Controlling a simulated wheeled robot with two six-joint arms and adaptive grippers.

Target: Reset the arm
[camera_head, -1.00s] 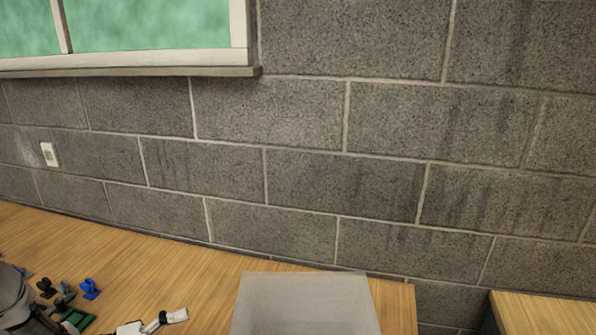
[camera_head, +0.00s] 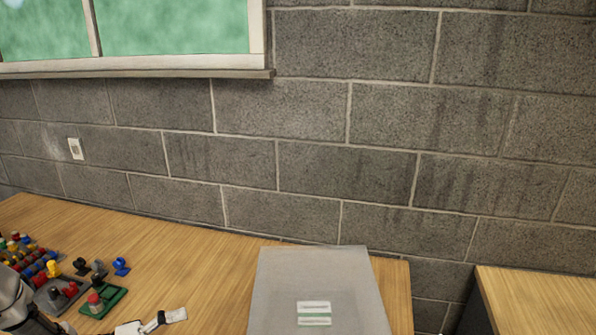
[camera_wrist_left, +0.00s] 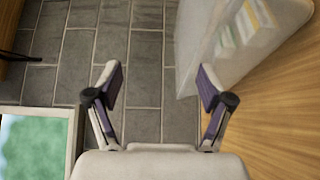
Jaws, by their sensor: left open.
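My left gripper (camera_wrist_left: 157,82) is open in the left wrist view, with its two purple-padded fingers apart and nothing between them. In the head view part of my left gripper (camera_head: 150,325) shows at the bottom edge, over the wooden table and left of a translucent grey bin; most of it is cut off. My right gripper is out of view.
The wooden table (camera_head: 215,265) has clear room left of the bin. At left are small coloured parts, a green block (camera_head: 103,302) and blue part (camera_head: 121,267). A block wall (camera_head: 330,170) stands behind; another table (camera_head: 530,300) lies right, across a gap.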

